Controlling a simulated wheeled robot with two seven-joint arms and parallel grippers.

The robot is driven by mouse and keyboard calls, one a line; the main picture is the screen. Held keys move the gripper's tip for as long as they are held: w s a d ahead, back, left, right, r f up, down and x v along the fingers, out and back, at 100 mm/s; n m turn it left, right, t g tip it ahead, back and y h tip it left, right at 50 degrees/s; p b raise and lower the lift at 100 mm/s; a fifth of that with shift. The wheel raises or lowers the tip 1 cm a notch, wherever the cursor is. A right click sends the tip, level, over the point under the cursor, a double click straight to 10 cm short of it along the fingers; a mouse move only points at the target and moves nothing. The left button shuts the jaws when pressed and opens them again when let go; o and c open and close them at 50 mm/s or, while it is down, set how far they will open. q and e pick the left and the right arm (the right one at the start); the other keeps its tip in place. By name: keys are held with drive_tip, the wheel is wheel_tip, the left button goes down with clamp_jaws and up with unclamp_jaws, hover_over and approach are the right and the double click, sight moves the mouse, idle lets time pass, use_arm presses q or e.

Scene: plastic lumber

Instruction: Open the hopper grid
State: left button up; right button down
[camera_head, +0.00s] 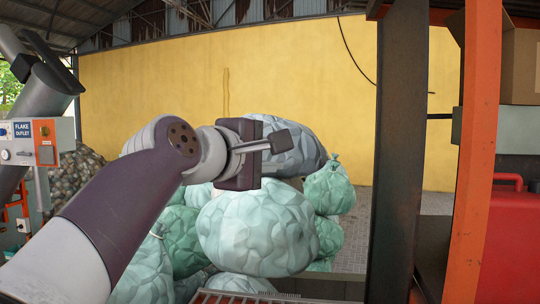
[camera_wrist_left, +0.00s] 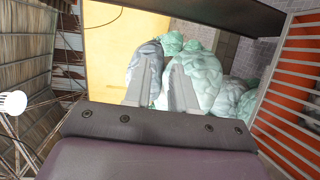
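The hopper grid (camera_wrist_left: 293,95) shows in the left wrist view as pale parallel bars over an orange-red interior, along the right side. In the head view only a sliver of what looks like its barred edge (camera_head: 235,298) shows at the bottom; the rest is out of frame. My left gripper (camera_head: 290,141) is raised in front of the bags and points right in the head view. In the left wrist view its two fingers (camera_wrist_left: 164,62) stand apart with nothing between them, clear of the grid. My right gripper is in neither view.
Filled pale green and grey bags (camera_head: 258,232) are piled behind my left arm. A dark post (camera_head: 398,150) and an orange post (camera_head: 478,150) stand at the right, beside a red container (camera_head: 512,235). A control box (camera_head: 38,143) is at the left.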

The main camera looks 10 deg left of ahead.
use_arm(q)
drive_tip(key=v, duration=1.2)
drive_tip(key=shift+s+b, duration=0.35)
drive_tip(key=shift+b, duration=0.1)
drive_tip(key=shift+w+a, duration=0.15)
drive_tip(key=shift+a, duration=0.05)
clamp_jaws()
